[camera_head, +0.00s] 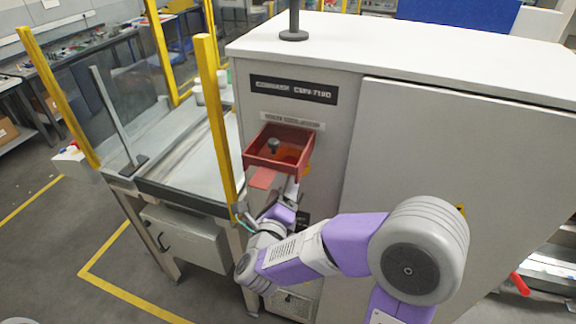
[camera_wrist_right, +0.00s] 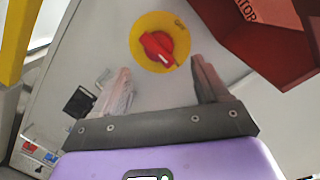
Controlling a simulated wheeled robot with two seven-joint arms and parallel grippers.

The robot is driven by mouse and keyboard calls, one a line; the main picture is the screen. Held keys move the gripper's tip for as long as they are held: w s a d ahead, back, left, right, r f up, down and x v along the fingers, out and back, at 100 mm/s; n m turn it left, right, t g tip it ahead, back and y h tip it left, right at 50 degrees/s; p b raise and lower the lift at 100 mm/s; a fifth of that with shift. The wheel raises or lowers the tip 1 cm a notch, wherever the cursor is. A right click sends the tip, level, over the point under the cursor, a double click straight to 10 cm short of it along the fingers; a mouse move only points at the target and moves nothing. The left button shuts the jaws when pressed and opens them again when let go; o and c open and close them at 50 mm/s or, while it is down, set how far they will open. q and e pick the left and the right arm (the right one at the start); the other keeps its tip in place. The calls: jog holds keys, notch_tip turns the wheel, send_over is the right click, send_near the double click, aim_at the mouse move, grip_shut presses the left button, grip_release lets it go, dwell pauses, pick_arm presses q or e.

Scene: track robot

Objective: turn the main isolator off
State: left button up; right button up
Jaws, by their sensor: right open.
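The main isolator shows in the right wrist view as a red rotary knob (camera_wrist_right: 158,50) on a round yellow plate (camera_wrist_right: 138,32). An "Off" mark sits at the plate's upper right; the knob's bar slants toward lower right, away from that mark. My right gripper (camera_wrist_right: 160,66) is open and empty, its two fingers either side of the knob in the picture, with a visible gap before it. My left gripper is not in view.
The red box (camera_head: 300,153) juts from the grey cabinet (camera_head: 360,60), with a dark object inside; its edge (camera_wrist_right: 270,45) is close to the right finger. A yellow post (camera_head: 216,130) and conveyor (camera_head: 190,165) stand left of the arm. A cabinet door (camera_head: 470,150) is on the right.

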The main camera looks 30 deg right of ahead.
aim_at(288, 171)
jog(key=p+x, duration=0.1)
jog(key=x, duration=0.6)
jog(key=shift+w+f, duration=0.1)
jog(key=shift+c, duration=0.4)
jog(key=c, duration=1)
